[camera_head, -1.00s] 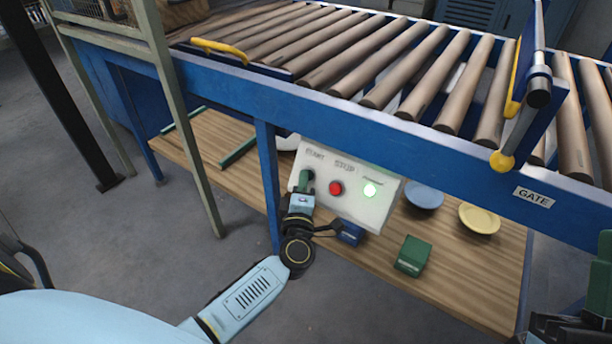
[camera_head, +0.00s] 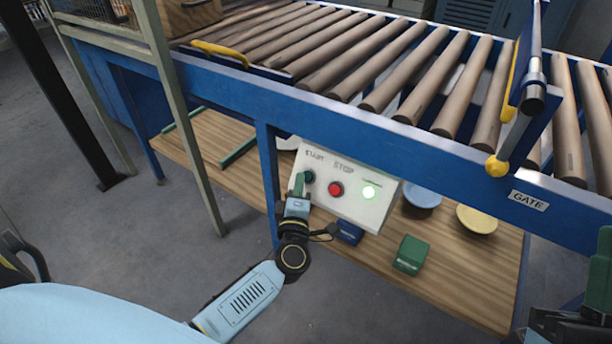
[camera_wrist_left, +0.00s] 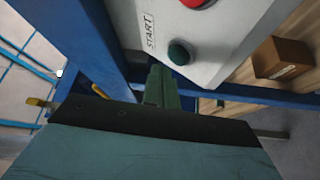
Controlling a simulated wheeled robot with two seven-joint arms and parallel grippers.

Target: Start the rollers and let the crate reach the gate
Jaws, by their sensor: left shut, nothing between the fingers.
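My left gripper (camera_head: 299,182) is shut and empty beside the START button. In the left wrist view its green fingertips (camera_wrist_left: 160,82) are just short of the green button (camera_wrist_left: 181,52), seemingly apart from it. The wooden crate (camera_head: 192,16) is partly visible on the rollers (camera_head: 345,60) at the upper left. The gate (camera_head: 526,95) stands across the rollers at the right. My right gripper (camera_head: 603,262) is partly visible at the right edge; its jaws are unclear.
A yellow handle (camera_head: 220,50) sits on the conveyor's near side. A blue leg (camera_head: 268,180) stands close left of the control box.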

